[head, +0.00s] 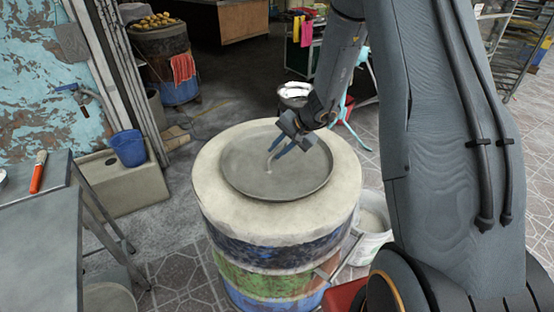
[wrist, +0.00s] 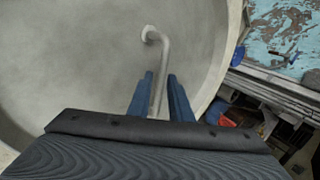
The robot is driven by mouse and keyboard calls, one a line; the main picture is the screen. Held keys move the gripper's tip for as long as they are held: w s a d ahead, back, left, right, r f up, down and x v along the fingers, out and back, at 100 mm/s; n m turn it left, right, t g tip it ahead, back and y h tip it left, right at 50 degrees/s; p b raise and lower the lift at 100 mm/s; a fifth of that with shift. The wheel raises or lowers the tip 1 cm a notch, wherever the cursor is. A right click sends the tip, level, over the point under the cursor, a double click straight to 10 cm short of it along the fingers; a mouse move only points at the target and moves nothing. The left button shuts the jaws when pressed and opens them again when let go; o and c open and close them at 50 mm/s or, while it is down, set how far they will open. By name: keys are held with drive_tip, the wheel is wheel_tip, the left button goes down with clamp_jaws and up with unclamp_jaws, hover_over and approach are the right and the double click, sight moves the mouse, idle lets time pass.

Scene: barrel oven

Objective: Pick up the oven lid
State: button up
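The oven lid (head: 245,180) is a round grey metal disc lying flat on the barrel oven (head: 205,185), with a raised rim. A thin bent metal handle (head: 269,164) stands at its middle; it also shows in the wrist view (wrist: 157,55). My gripper (head: 279,148) is at the handle, just above the lid. In the wrist view my two blue fingers (wrist: 161,76) are apart, one on each side of the handle bar. I cannot tell whether either finger touches it. The near end of the handle is hidden by my gripper.
A metal table (head: 35,225) with an orange-handled brush (head: 38,172) stands at the left. A blue bucket (head: 128,147) sits on a ledge behind it. A white bucket (head: 372,225) stands right of the oven. Another barrel (head: 165,65) with a red cloth is farther back.

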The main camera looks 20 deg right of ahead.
drive_tip(key=shift+c, duration=0.2)
clamp_jaws()
idle(1.2)
